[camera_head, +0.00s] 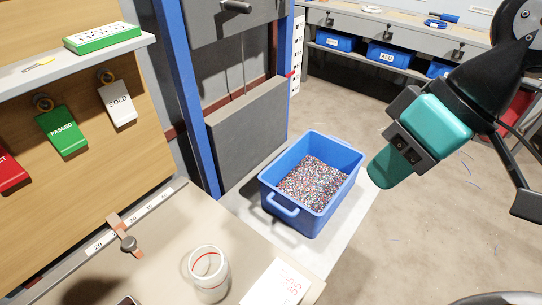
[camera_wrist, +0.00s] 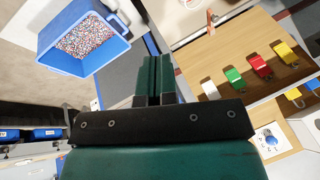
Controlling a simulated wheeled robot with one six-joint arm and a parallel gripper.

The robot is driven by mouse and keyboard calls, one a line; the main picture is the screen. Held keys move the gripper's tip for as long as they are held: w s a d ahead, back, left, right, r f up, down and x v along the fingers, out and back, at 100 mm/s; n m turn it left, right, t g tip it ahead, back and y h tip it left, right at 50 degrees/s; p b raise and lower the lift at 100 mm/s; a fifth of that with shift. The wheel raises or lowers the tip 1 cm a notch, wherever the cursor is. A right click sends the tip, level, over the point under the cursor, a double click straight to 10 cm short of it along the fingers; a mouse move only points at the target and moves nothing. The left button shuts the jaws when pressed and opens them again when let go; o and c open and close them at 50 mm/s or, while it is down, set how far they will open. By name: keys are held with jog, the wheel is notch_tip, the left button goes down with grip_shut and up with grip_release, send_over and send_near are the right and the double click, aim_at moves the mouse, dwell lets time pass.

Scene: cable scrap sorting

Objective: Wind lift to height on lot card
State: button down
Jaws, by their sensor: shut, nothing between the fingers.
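The lift has blue posts (camera_head: 190,90) and a grey panel (camera_head: 248,128). A dark crank handle (camera_head: 236,6) shows at the top edge, partly cut off. A red mark (camera_head: 290,75) sits beside a white height scale (camera_head: 296,58) on the right post; its figures are too small to read. A blue bin (camera_head: 325,143) of coloured granules stands on a pale platform (camera_head: 352,220) at the lift's foot. A white card (camera_head: 274,284) with red writing lies on the bench; its text is unreadable. My gripper (camera_head: 380,172) is shut and empty, right of the bin; its fingers (camera_wrist: 153,75) also show in the wrist view.
A clear jar (camera_head: 208,272) and a ruler (camera_head: 140,212) with an orange slider are on the near bench. Green, white and red tags hang on the wooden board (camera_head: 70,185). A back bench (camera_head: 400,38) holds blue bins below. The floor at right is mostly open.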

jog(key=w+a+r+t+y+p, duration=0.25)
jog(key=w+a+r+p, duration=0.2)
jog(key=w, duration=0.55)
jog(key=w+a+r+t+y+p, duration=0.2)
jog(key=w+a+r+y+p, duration=0.3)
jog(key=w, duration=0.4)
jog(key=w+a+r+m+t+y+p, duration=0.1)
jog(key=w+r+m+t+y+p, duration=0.15)
jog(key=w+m+t+p, duration=0.7)
jog(key=w+a+n+g+h, duration=0.1)
jog(key=w+a+n+g, duration=0.2)
jog(key=w+a+n, duration=0.2)
jog(key=shift+w+a, duration=0.95)
jog(key=shift+w, duration=0.85)
jog(key=b, duration=0.3)
jog(key=shift+f+b, duration=0.3)
